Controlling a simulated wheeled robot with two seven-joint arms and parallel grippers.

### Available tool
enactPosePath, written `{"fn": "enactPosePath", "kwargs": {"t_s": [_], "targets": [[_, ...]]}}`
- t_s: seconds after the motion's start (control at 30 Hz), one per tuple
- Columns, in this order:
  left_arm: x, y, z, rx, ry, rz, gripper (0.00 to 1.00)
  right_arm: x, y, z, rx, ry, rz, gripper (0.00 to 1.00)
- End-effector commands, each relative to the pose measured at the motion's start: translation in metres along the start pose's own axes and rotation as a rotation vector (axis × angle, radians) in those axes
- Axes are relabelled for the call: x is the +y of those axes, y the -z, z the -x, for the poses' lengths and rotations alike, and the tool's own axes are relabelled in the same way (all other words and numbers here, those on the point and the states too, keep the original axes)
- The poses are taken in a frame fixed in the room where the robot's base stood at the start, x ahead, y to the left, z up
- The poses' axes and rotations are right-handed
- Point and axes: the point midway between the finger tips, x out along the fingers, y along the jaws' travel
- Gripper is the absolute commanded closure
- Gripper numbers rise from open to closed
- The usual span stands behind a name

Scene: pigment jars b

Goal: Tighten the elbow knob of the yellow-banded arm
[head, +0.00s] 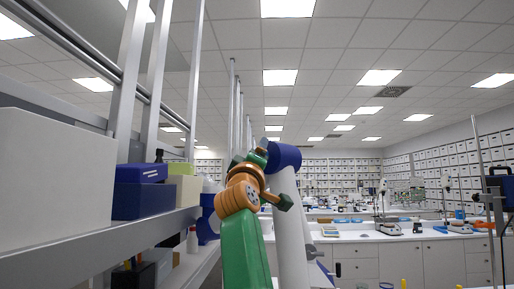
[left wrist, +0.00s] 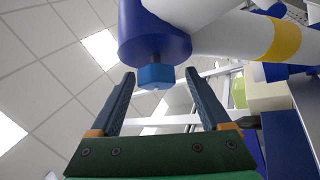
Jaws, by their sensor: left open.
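The white arm with a yellow band (left wrist: 282,40) crosses the top right of the left wrist view. Its blue elbow joint (left wrist: 155,35) carries a small blue hexagonal knob (left wrist: 156,75) that points toward my left gripper (left wrist: 159,72). The gripper is open, one finger on each side of the knob, with gaps visible and its tips about level with it. In the head view the blue elbow (head: 286,156) tops a white link (head: 290,215), and my green and orange left arm reaches up just left of it. The knob and yellow band cannot be made out there. My right gripper is not in view.
A metal-framed shelf on the left holds a large pale box (head: 55,185), dark blue boxes (head: 140,188) and a cream box (head: 185,190). Benches with lab equipment (head: 390,228) stand behind on the right. The space above the elbow is clear.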

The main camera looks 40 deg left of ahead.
Motion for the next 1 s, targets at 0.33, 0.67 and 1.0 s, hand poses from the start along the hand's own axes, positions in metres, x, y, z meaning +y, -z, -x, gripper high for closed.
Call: {"fn": "enactPosePath", "kwargs": {"t_s": [0.33,0.67,1.0], "targets": [[-0.001,0.000,0.001,0.000,-0.001,0.000,0.76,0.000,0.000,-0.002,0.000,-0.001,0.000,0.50],[-0.006,-0.001,0.003,0.003,-0.077,-0.079,1.00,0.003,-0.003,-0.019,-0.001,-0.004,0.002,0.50],[-0.002,0.002,-0.001,0.002,-0.290,-0.301,1.00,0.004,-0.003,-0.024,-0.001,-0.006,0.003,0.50]]}}
